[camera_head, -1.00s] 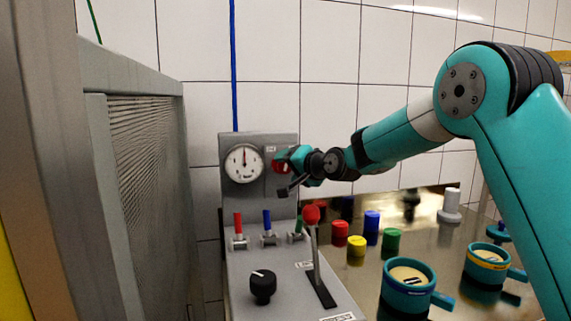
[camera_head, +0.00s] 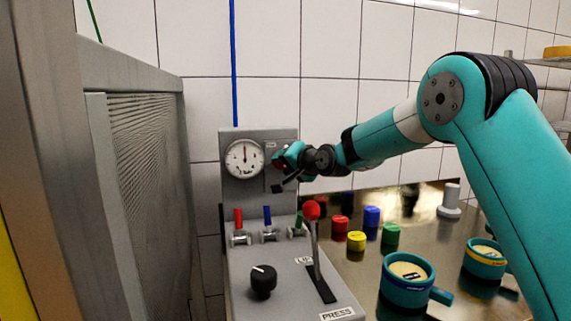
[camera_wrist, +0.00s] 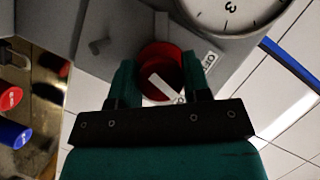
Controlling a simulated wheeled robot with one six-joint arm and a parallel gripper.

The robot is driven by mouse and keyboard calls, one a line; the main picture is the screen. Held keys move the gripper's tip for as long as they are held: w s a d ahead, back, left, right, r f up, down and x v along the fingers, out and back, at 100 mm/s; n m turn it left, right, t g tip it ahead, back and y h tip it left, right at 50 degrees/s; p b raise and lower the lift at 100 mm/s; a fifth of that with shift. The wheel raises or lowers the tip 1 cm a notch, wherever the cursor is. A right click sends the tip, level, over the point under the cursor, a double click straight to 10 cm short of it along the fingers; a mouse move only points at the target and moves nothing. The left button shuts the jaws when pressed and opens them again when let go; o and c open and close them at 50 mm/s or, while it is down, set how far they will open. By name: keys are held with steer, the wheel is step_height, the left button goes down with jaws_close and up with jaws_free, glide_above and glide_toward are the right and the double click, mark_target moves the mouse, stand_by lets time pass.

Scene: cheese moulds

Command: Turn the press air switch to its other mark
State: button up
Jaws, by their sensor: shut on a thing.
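The press air switch (camera_wrist: 158,60) is a round red knob with a white bar across its face, seen in the wrist view. It sits on the grey panel beside the gauge. My gripper (camera_wrist: 160,78) has one teal finger on each side of it and is shut on it. A small white label (camera_wrist: 209,60) is next to one finger; another lettered label is partly covered. In the head view my gripper (camera_head: 284,158) reaches the panel just right of the gauge and hides most of the switch.
The white gauge (camera_head: 244,159) is left of the switch. Below are small red, blue and green valves, a black knob (camera_head: 263,281) and a red-topped lever (camera_head: 312,211). Coloured cylinders and teal moulds (camera_head: 408,283) stand on the metal table at right. A grey louvred cabinet (camera_head: 140,170) is close at left.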

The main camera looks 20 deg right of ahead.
steer(key=n+h, duration=0.2)
steer(key=n, duration=0.2)
steer(key=shift+g+h, duration=0.4)
steer(key=n+h, duration=0.3)
steer(key=shift+n, duration=0.4)
stand_by(0.6)
steer(key=o, duration=0.9)
steer(key=shift+r, duration=0.1)
step_height(320, 180, up, 20)
steer(key=shift+f+p, duration=0.1)
steer(key=shift+p, duration=0.85)
